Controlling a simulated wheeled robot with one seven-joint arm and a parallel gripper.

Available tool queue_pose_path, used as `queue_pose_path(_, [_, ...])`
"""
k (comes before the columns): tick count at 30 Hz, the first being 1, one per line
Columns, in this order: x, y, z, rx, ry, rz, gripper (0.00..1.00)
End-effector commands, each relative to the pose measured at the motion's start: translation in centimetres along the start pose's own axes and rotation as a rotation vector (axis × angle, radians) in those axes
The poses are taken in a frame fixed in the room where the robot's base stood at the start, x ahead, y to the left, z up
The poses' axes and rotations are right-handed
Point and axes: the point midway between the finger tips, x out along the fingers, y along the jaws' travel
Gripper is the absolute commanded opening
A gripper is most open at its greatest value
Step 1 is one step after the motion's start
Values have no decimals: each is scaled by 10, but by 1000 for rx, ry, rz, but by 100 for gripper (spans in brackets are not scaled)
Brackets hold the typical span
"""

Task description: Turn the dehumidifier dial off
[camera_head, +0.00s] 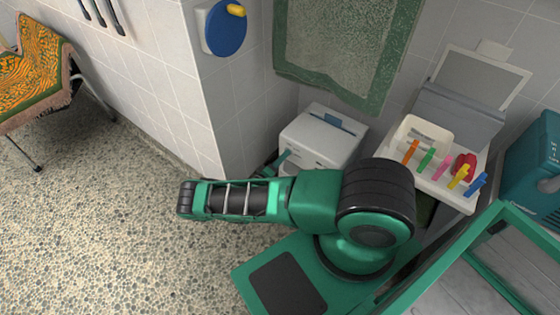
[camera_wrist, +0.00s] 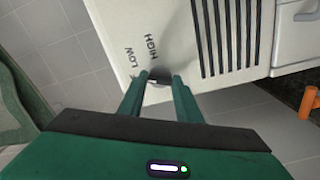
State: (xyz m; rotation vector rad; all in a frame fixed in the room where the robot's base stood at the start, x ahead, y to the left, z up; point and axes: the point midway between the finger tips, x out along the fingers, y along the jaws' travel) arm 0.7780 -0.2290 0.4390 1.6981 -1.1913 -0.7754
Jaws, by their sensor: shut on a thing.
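The dehumidifier (camera_head: 322,134) is a white box standing on the floor by the tiled wall, beyond my arm in the head view. In the wrist view its white front panel (camera_wrist: 115,20) carries dark slats and the printed words HIGH and LOW. My gripper (camera_wrist: 160,77) is at this panel, its two green fingers shut on the small dark dial (camera_wrist: 159,71), one on each side. The fingers cover part of the dial, and I cannot read which way it points. No OFF label can be read. In the head view my arm hides the dial.
A grey-green towel (camera_head: 345,45) hangs above the dehumidifier. To its right, an open white box (camera_head: 455,195) holds several coloured clips, with a teal container (camera_head: 535,165) beyond. A blue disc (camera_head: 226,27) is on the wall corner.

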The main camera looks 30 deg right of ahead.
Motion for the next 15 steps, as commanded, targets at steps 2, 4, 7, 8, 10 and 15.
queue_pose_path(2, [2, 2, 4, -73, -5, 7, 9])
queue_pose_path(4, [2, 2, 4, -132, -6, 6, 9])
queue_pose_path(7, [2, 2, 4, -209, -5, 6, 9])
queue_pose_path(8, [2, 2, 4, -230, -6, 6, 9])
queue_pose_path(10, [2, 2, 4, -276, -6, 5, 9])
queue_pose_path(15, [2, 1, 4, -362, -6, 4, 9])
